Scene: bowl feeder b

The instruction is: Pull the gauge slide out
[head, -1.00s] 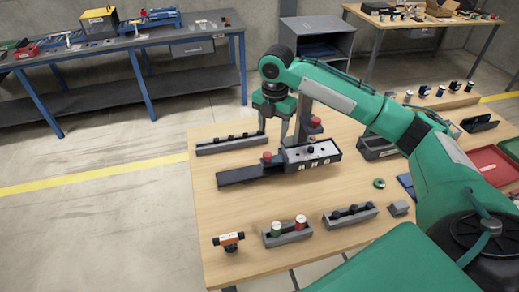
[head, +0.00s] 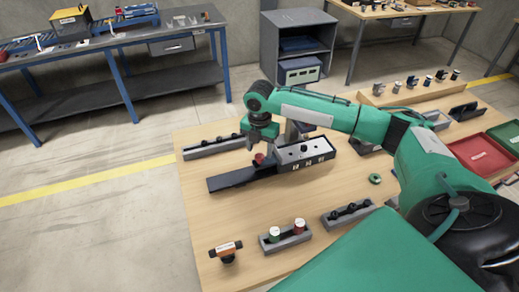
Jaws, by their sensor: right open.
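The gauge (head: 306,154) is a grey block with a pale top, a black knob and small white marks on its front. It lies on the wooden table. A long dark slide (head: 229,181) sticks out from its left end. A red knob (head: 258,159) stands near where the slide meets the block. My right gripper (head: 260,146) points down just above the red knob, open. I cannot tell whether its fingers reach around the knob. My arm hides part of the area behind the gauge. My left gripper is out of view.
A rail with black pegs (head: 213,149) lies behind the slide. A green ring (head: 375,179) and red tray (head: 478,153) are to the right.

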